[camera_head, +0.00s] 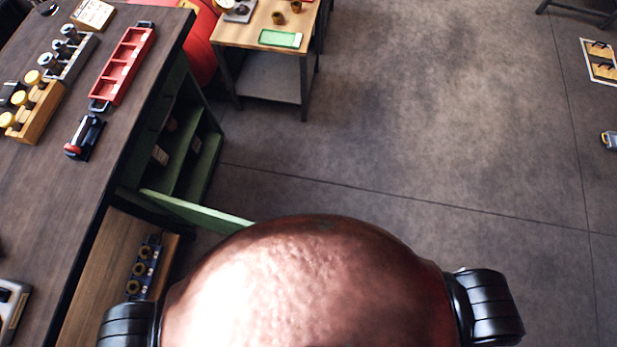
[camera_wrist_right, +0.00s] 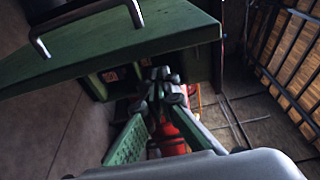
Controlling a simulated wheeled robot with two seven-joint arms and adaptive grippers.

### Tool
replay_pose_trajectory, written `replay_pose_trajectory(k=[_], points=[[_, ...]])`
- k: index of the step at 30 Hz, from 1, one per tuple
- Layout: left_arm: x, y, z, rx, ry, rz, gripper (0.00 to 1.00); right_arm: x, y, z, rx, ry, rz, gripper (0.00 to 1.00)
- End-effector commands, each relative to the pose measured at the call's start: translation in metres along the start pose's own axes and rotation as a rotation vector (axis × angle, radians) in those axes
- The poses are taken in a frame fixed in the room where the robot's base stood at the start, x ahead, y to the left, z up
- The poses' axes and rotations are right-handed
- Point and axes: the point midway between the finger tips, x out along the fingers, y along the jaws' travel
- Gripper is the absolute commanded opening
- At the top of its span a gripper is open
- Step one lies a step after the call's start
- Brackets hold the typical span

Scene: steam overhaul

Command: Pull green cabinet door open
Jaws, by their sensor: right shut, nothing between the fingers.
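The green cabinet door (camera_head: 200,212) stands out from the green cabinet under the workbench in the head view, and the cabinet's shelves (camera_head: 190,165) show. Its far end is hidden behind a rounded copper-coloured shape at the bottom. In the right wrist view, the door (camera_wrist_right: 130,45) spans the upper part, with its dark bar handle (camera_wrist_right: 85,20) at the upper left. My right gripper (camera_wrist_right: 163,85) is shut and empty, beside the door's lower edge and away from the handle. I cannot tell whether it touches the door. My left gripper is not in view.
The workbench (camera_head: 150,75) carries a red tray (camera_head: 125,62), a wooden rack (camera_head: 35,110) and other parts. A wooden surface (camera_head: 95,290) holding a dark block of rings lies below. A small wooden table (camera_head: 250,30) stands behind.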

Motion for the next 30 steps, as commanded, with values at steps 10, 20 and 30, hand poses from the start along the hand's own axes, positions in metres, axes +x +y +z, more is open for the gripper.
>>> replay_pose_trajectory(k=[10, 20, 30], points=[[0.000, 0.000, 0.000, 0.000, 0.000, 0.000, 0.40, 0.000, 0.000, 0.004, 0.000, -0.002, 0.000, 0.00], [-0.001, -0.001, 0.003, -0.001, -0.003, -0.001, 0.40, -0.015, 0.001, 0.004, 0.000, -0.002, 0.003, 0.00], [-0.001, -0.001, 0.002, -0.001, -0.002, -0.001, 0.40, -0.084, 0.001, 0.004, 0.000, -0.003, 0.004, 0.00]])
